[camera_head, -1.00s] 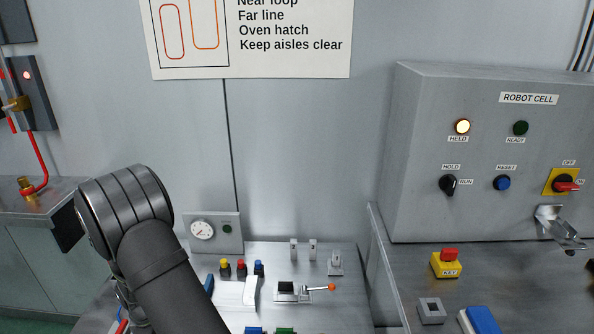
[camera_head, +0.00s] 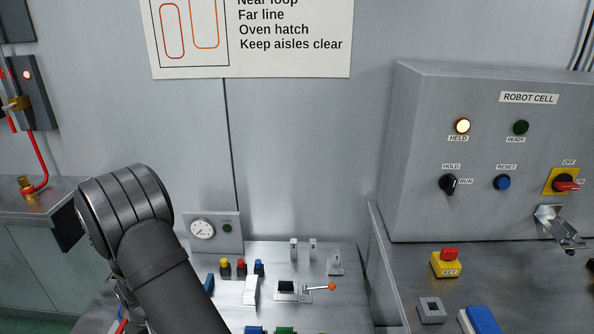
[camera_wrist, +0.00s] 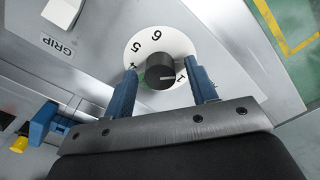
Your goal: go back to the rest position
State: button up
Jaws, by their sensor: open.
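My gripper (camera_wrist: 162,70) shows in the wrist view with its two blue fingers apart. A dark round knob (camera_wrist: 160,72) on a white numbered dial (camera_wrist: 172,42) appears in the space between the fingertips. Nothing is seen held. I cannot tell whether the fingertips reach down beside the knob or stay above it. In the head view my arm rises at the lower left and hides part of the bench; the gripper itself is not clearly seen there.

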jog(key=shift+m, duration=0.9)
